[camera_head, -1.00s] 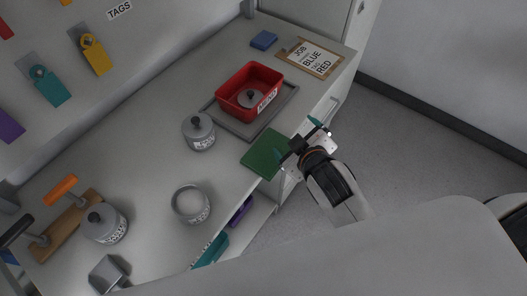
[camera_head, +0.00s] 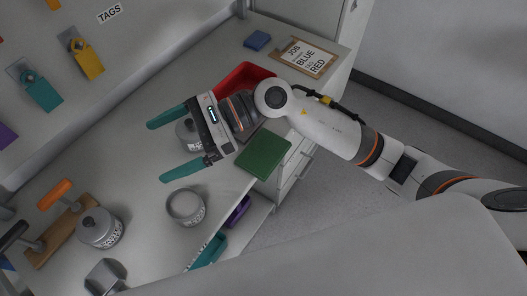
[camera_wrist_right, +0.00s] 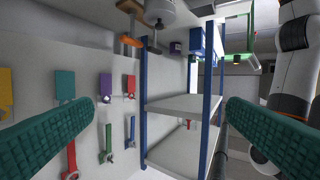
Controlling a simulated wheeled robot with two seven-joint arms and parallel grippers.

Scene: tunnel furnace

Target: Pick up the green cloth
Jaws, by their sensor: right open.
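The green cloth (camera_head: 264,153) lies flat, as a folded dark green square, at the front edge of the grey counter in the head view. My right gripper (camera_head: 157,152) is open with its teal fingers wide apart, over the counter to the left of the cloth. It points left, away from the cloth, and holds nothing visible. The right wrist view shows the two teal fingers (camera_wrist_right: 165,110) apart, with no cloth in that view. My left gripper is not in view.
A grey pot (camera_head: 186,134) shows between my right fingers. The red bin (camera_head: 238,77) is partly hidden behind my right arm. An open grey cup (camera_head: 185,207) stands left of the cloth. A clipboard (camera_head: 306,57) and a blue block (camera_head: 257,40) lie at the back. The wrist view shows a blue-posted rack (camera_wrist_right: 180,105).

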